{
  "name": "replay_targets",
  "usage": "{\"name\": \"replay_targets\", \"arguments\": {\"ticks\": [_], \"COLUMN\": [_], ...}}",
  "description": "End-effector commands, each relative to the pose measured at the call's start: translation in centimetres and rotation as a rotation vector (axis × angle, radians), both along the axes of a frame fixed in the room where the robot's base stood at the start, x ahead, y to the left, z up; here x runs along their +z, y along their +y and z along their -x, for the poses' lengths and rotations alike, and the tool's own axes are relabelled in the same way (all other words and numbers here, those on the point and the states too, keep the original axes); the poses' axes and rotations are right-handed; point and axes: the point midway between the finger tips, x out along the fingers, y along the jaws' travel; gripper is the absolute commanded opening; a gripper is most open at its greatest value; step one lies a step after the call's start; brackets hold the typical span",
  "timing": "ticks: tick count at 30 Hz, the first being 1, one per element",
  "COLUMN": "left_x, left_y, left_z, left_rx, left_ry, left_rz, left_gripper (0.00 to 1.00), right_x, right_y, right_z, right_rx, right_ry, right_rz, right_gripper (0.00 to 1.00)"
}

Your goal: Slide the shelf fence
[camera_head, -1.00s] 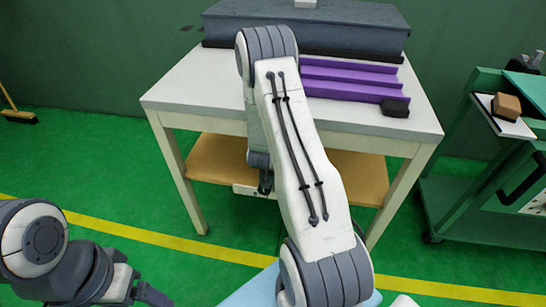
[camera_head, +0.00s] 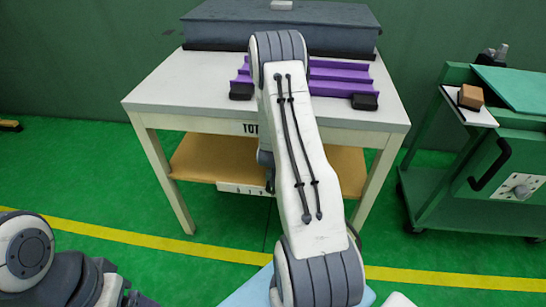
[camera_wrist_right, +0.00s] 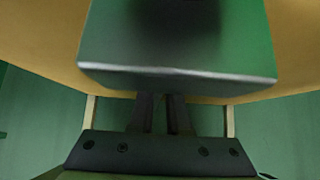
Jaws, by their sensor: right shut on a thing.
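My right arm reaches to the front of the table (camera_head: 150,90), and my right gripper (camera_head: 270,186) is at the edge of its wooden lower shelf (camera_head: 205,160). In the right wrist view, my right gripper (camera_wrist_right: 162,112) has its fingers close together against a large grey-green piece with a pale edge (camera_wrist_right: 180,72). This seems to be the shelf fence; the fingers are shut on it. In the head view my arm hides it. A white marked strip (camera_head: 238,189) lies along the shelf's front edge. My left gripper (camera_head: 138,299) is cut off at the bottom left.
On the tabletop are a purple ridged piece (camera_head: 340,75) with black end blocks (camera_head: 365,102) and a long dark grey box (camera_head: 200,32). A green cart (camera_head: 470,185) with a brown block (camera_head: 470,96) stands at the right.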

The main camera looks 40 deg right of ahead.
Motion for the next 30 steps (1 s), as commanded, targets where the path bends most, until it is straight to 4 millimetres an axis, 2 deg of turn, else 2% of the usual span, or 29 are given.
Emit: {"name": "replay_targets", "arguments": {"ticks": [5, 6, 7, 8, 16, 20, 30], "left_x": [0.0, 0.0, 0.0, 0.0, 0.0, 0.4, 2.5], "left_y": [0.0, 0.0, 0.0, 0.0, 0.0, 0.0, 0.0], "left_z": [0.0, 0.0, 0.0, 0.0, 0.0, 0.0, 0.0], "left_rx": [0.000, 0.000, 0.000, 0.000, 0.000, 0.000, 0.000], "left_ry": [0.000, 0.000, 0.000, 0.000, 0.000, 0.000, 0.000], "left_rz": [0.000, 0.000, 0.000, 0.000, 0.000, 0.000, 0.000], "left_gripper": [0.82, 0.82, 0.82, 0.82, 0.82, 0.82, 0.82], "right_x": [0.0, 0.0, 0.0, 0.0, 0.1, 0.7, 5.4], "right_y": [0.1, 0.1, 0.2, 0.1, 0.1, 0.4, 3.8], "right_z": [-0.3, -0.3, -0.3, -0.3, -0.2, 0.2, 3.1], "right_rx": [0.001, 0.001, 0.001, 0.001, 0.001, 0.000, 0.001], "right_ry": [-0.004, -0.004, -0.004, -0.004, -0.003, -0.002, -0.004], "right_rz": [0.003, 0.003, 0.003, 0.003, 0.003, 0.002, 0.003], "right_gripper": [0.00, 0.30, 0.42, 0.45, 0.45, 0.45, 0.45]}}
